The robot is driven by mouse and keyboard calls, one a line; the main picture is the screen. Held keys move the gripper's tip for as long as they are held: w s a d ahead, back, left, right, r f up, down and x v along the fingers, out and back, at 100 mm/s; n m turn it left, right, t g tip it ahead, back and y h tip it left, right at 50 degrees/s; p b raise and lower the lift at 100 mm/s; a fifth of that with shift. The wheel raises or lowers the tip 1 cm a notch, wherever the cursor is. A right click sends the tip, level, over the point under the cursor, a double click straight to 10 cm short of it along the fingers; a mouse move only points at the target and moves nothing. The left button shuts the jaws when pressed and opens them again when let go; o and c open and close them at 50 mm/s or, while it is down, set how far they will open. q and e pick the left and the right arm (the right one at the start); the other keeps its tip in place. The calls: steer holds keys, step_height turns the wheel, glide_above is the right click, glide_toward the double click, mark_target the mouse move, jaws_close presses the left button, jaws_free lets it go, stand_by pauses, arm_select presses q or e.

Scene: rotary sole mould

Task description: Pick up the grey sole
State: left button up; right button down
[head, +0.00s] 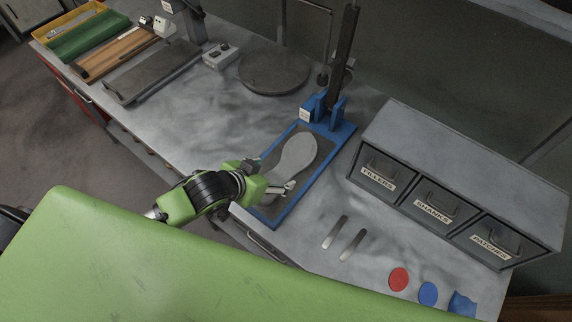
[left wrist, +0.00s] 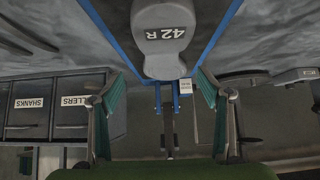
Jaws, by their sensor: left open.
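The grey sole (head: 298,151) lies on the dark plate of a blue-framed stand (head: 337,142) on the bench. In the left wrist view the sole (left wrist: 165,40) shows at the top middle, marked "42 R". My left gripper (head: 272,175) is open over the near end of the stand, at the near end of the sole, and partly hides it. In the left wrist view its two fingers (left wrist: 157,88) stand apart with nothing between them. I cannot tell whether a finger touches the sole. My right gripper is not in view.
Drawers labelled fillers, shanks and patches (head: 440,205) stand to the right. Two metal strips (head: 352,245), a red disc (head: 398,279) and a blue disc (head: 428,293) lie in front. A round dark plate (head: 274,71) is behind.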

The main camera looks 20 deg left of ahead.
mark_target(286, 168)
arm_select(q)
steer(key=shift+w+d+f, duration=0.15)
steer(key=shift+w+f, duration=0.25)
steer(key=shift+w, duration=0.1)
steer(key=shift+w+d+f, duration=0.1)
steer(key=shift+w+f, duration=0.1)
steer(key=shift+w, duration=0.05)
steer(key=shift+w+f+p, duration=0.25)
steer(key=shift+w+p, duration=0.05)
steer(key=shift+w+d+f, duration=0.1)
steer(key=shift+w+f, duration=0.1)
steer(key=shift+w, duration=0.1)
steer(key=p+x, duration=0.1)
steer(key=x, duration=0.2)
steer(key=shift+w+f+p, duration=0.3)
steer(key=shift+f, duration=0.1)
steer(key=c, duration=1.4)
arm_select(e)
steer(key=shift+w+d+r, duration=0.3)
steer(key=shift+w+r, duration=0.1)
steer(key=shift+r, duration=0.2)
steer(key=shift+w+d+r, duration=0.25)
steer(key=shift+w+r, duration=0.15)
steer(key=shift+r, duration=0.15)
